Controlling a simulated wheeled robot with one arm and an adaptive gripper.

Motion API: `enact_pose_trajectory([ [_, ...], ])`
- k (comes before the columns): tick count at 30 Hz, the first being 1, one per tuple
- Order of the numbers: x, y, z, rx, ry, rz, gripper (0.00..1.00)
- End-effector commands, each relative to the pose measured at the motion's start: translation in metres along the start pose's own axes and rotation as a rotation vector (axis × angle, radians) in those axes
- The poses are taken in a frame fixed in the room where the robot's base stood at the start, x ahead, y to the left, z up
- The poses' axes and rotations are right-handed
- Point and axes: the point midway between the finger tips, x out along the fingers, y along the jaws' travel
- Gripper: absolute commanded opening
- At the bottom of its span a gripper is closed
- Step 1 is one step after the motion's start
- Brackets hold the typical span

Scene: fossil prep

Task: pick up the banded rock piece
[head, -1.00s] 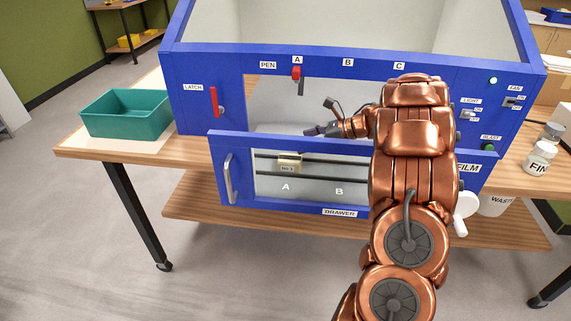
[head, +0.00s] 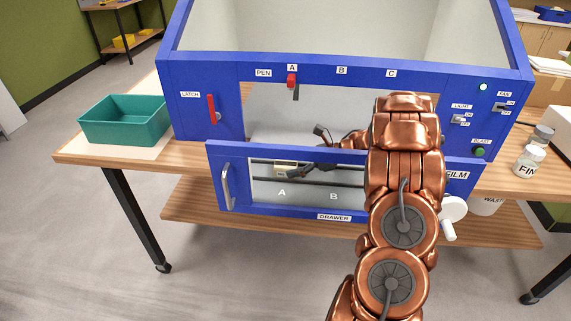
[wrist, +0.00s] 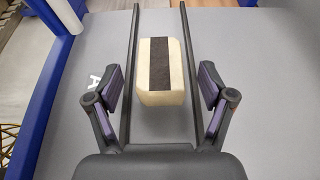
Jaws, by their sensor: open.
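The banded rock piece (wrist: 161,72) is a cream block with a dark band down its middle. In the wrist view it sits between two dark rails, ahead of my gripper (wrist: 158,93). The gripper's fingers are spread open on either side, outside the rails, and do not touch it. In the head view the rock piece (head: 284,168) shows small behind the clear drawer front, near the letter A. My gripper (head: 297,170) is beside it on the right, partly hidden by my arm.
The blue drawer (head: 213,165) stands out from the blue cabinet (head: 185,118), with a front wall and handle (head: 227,187). A red latch (head: 212,109) is above it. A teal bin (head: 122,123) stands on the table at left. Labelled jars (head: 529,161) are at right.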

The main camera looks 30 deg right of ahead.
Motion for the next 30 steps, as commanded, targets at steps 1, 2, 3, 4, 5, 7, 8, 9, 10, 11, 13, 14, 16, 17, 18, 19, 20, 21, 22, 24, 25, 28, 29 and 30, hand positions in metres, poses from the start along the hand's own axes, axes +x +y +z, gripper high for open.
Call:
enact_pose_trajectory([
  [1,0.005,0.001,0.003,0.002,-0.003,0.002,0.81],
  [2,0.008,0.001,0.003,0.002,-0.003,0.002,0.81],
  [3,0.011,0.001,0.002,0.001,-0.003,0.002,0.81],
  [4,0.013,0.0,0.002,0.0,-0.002,0.002,0.81],
  [5,0.014,0.0,0.001,0.0,-0.002,0.001,0.81],
  [7,0.016,0.0,0.0,0.0,-0.001,0.0,0.81],
  [8,0.016,0.0,0.0,0.0,-0.001,0.0,0.81],
  [9,0.016,0.0,0.0,0.0,0.0,-0.001,0.81],
  [10,0.016,0.0,0.0,0.0,0.0,-0.001,0.81],
  [11,0.016,0.0,0.0,0.0,0.0,-0.001,0.81],
  [13,0.016,0.0,0.0,0.0,0.0,-0.001,0.81],
  [14,0.016,0.0,0.0,0.0,0.0,-0.001,0.79],
  [16,0.016,0.0,0.0,0.0,0.0,-0.001,0.72],
  [17,0.016,0.0,0.0,0.0,0.0,-0.001,0.69],
  [18,0.016,0.0,0.0,0.0,0.0,-0.001,0.65],
  [19,0.016,0.0,0.0,0.0,0.0,-0.001,0.61],
  [20,0.016,0.0,0.0,0.0,0.0,-0.001,0.58],
  [21,0.016,0.0,0.0,0.0,0.0,-0.001,0.54],
  [22,0.016,0.0,0.0,0.0,0.0,-0.001,0.51],
  [24,0.016,0.0,0.0,0.0,0.0,-0.001,0.44],
  [25,0.016,0.0,0.0,0.0,0.0,-0.001,0.41],
  [28,0.016,0.0,0.0,0.0,0.0,-0.001,0.3],
  [29,0.016,0.0,0.0,0.0,0.0,-0.001,0.27],
  [30,0.016,0.0,0.0,0.0,0.0,-0.001,0.23],
])
